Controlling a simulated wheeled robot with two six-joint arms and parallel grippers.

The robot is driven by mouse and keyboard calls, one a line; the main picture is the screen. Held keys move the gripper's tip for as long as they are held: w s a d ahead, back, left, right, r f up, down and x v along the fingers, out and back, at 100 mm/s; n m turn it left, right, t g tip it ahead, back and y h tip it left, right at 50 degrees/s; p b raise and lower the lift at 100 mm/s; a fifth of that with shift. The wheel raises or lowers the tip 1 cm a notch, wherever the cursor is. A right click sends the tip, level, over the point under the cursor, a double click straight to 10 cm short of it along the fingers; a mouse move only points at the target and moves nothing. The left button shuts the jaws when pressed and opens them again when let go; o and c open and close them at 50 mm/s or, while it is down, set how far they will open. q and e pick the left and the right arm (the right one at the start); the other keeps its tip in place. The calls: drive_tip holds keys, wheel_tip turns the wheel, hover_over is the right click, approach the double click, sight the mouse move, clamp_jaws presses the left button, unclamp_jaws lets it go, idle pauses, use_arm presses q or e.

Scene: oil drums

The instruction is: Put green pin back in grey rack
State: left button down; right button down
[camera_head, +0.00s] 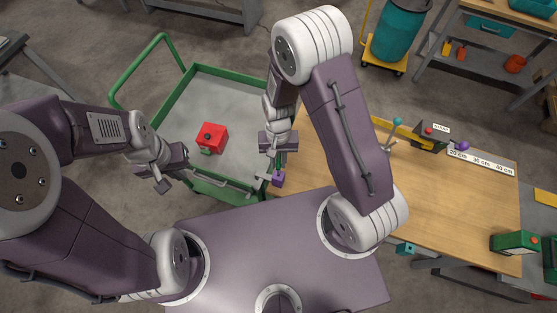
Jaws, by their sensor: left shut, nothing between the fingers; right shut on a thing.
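My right gripper (274,172) hangs near the left edge of the wooden table, shut on a small purple block (279,179). My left gripper (165,186) is shut and empty, at the near left of the green-framed cart. A teal-green pin-like piece with a round top (396,123) stands tilted on the table; whether it is the green pin I cannot tell. A dark grey box (430,136) with a red spot and a white label stands to its right. I cannot clearly identify a grey rack.
A red box (212,137) lies in the cart (247,95). A yellow bar (400,132), a purple ball (462,146) and a ruler strip (481,161) lie at the table's back. A green box (514,242) sits at the right. The table's middle (450,195) is clear.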

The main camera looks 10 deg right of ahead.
use_arm(q)
drive_tip(key=shift+r, duration=0.6)
use_arm(e)
drive_tip(key=shift+r, duration=0.6)
use_arm(q)
drive_tip(key=shift+p, duration=0.3)
